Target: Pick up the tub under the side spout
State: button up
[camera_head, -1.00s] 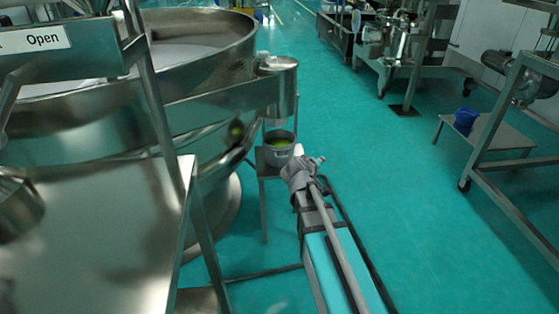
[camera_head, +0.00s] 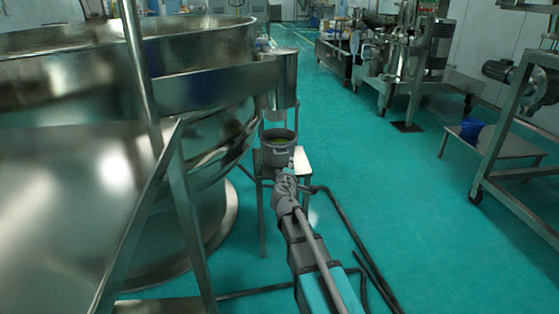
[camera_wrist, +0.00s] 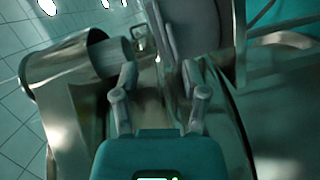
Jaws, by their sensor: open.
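The grey tub (camera_head: 276,157) stands upright on a small metal stand (camera_head: 297,165), below the steel side spout (camera_head: 278,82). Something greenish shows inside its top. My gripper (camera_head: 287,172) is close to the tub's near side; its fingers are hard to make out there. In the wrist view my gripper (camera_wrist: 160,75) is open, its two fingers apart. A grey curved body, seemingly the tub (camera_wrist: 197,25), shows just beyond them at the top, partly cut off. The steel spout (camera_wrist: 65,72) lies to the left. I cannot tell whether the fingers touch the tub.
The large round steel sieve (camera_head: 90,150) fills the left, close beside the stand. A metal frame leg (camera_head: 190,225) stands in the left foreground. Dark hoses (camera_head: 350,235) lie on the floor at right. A blue bucket (camera_head: 471,130) sits on a bench. The green floor between is open.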

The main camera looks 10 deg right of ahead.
aim_at(287, 154)
jog(key=shift+w+a+f+n+t+y+b, duration=0.15)
jog(key=shift+w+a+f+n+y+b, duration=0.1)
jog(key=shift+a+f+n, duration=0.1)
jog(key=shift+w+a+f+n+t+y+b, duration=0.1)
jog(key=shift+a+f+n+t+y+b, duration=0.05)
jog(key=shift+a+f+n+b, duration=0.15)
jog(key=shift+w+d+f, duration=0.1)
jog(key=shift+w+d, duration=0.2)
jog(key=shift+w, duration=1.1)
jog(key=shift+w+d+f, duration=0.1)
jog(key=shift+w+d, duration=0.2)
jog(key=shift+w, duration=1.15)
jog(key=shift+w+d, duration=0.3)
jog(key=shift+w, duration=1.1)
jog(key=shift+w, duration=0.1)
jog(key=shift+w+d+f, duration=0.1)
jog(key=shift+w+d, duration=0.1)
jog(key=shift+w, duration=1.05)
jog(key=shift+w+d, duration=0.2)
jog(key=shift+w, duration=1)
grip_shut()
